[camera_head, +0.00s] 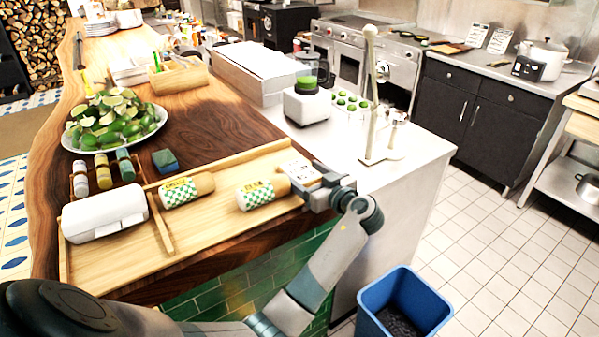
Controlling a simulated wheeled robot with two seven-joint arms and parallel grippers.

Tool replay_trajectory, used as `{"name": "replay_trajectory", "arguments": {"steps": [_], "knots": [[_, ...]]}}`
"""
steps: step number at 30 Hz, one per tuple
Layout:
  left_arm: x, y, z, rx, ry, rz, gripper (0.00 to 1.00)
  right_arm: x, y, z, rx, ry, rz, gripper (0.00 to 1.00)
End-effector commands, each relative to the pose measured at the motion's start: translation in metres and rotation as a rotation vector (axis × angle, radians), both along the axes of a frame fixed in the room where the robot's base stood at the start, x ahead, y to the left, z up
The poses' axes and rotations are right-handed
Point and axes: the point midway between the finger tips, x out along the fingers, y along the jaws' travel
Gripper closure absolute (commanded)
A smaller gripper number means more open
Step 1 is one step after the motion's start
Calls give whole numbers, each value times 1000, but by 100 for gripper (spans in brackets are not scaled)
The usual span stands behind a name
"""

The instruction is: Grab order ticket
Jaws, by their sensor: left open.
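My left gripper (312,183) is open at the card's right edge, low over the tray's right end. Its fingertips are small in the picture and partly overlap the card, so I cannot tell whether they touch it. My right gripper is not in view.
Two cups with green checks, one left (186,190) and one right (262,192), lie on the tray beside a white box (104,213). A blender (306,95) and a pale upright stand (371,100) rise behind. A blue bin (403,303) stands on the floor below.

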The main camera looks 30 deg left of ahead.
Motion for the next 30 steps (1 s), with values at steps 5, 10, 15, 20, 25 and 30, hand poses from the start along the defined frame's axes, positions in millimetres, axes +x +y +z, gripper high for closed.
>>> {"name": "replay_trajectory", "arguments": {"steps": [5,10,15,20,25,30], "knots": [[0,0,0,0,0,0,31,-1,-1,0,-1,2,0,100],[0,0,0,0,0,0,61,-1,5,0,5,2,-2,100],[0,0,0,0,0,0,61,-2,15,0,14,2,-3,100],[0,0,2,0,-1,0,60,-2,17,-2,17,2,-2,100],[0,0,11,-2,-4,1,60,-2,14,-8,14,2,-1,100],[0,0,34,-3,-7,0,60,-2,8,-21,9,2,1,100]]}}
